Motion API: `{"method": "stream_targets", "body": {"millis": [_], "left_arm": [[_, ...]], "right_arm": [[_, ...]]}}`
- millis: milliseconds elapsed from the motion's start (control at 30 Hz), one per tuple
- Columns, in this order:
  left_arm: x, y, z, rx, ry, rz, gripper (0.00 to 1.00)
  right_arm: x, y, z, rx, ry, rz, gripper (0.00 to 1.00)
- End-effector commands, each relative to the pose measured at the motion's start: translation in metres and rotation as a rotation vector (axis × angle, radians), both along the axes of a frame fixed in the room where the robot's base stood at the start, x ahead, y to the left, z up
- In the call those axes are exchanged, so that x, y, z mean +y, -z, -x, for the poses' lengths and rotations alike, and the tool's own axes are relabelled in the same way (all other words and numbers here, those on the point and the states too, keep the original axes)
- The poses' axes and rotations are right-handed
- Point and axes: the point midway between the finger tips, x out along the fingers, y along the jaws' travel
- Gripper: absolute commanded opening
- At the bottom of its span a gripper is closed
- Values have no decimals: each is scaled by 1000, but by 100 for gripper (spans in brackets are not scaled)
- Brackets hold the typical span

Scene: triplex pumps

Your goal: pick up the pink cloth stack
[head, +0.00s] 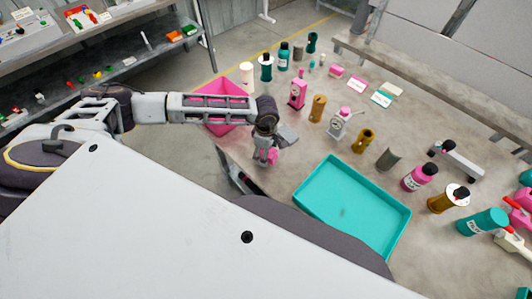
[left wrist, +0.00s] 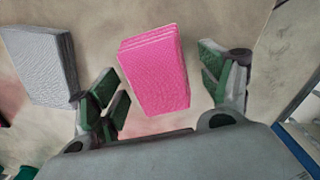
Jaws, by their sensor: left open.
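The pink cloth stack (left wrist: 155,72) lies on the table in the left wrist view, between and just beyond the open fingers. In the head view only a small pink part (head: 273,156) shows beside my left gripper (head: 265,160), which covers much of it. My left gripper (left wrist: 167,95) is open, with green-padded fingers apart on either side of the stack and nothing held. A grey cloth stack (left wrist: 40,66) lies to the left of the pink one and also shows in the head view (head: 287,135). My right gripper is in neither view.
An empty teal tray (head: 350,205) lies on the table to the right of my left gripper. A pink bin (head: 215,115) is behind the forearm. Bottles and pumps, such as a pink pump (head: 298,92), stand farther back. The table's edge runs close by the gripper.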

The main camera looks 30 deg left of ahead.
Motion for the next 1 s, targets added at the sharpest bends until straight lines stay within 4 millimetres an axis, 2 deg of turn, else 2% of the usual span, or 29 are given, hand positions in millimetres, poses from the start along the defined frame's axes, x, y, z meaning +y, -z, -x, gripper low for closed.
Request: {"method": "stream_targets", "body": {"millis": [467, 800, 867, 1000], "left_arm": [[0, 1, 0, 0, 0, 0, 79], [0, 1, 0, 1, -1, 0, 35], [0, 1, 0, 0, -1, 0, 30], [0, 1, 0, 1, -1, 0, 30]], "right_arm": [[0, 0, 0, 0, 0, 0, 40], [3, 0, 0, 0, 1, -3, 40], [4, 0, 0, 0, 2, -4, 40], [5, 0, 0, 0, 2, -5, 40]]}}
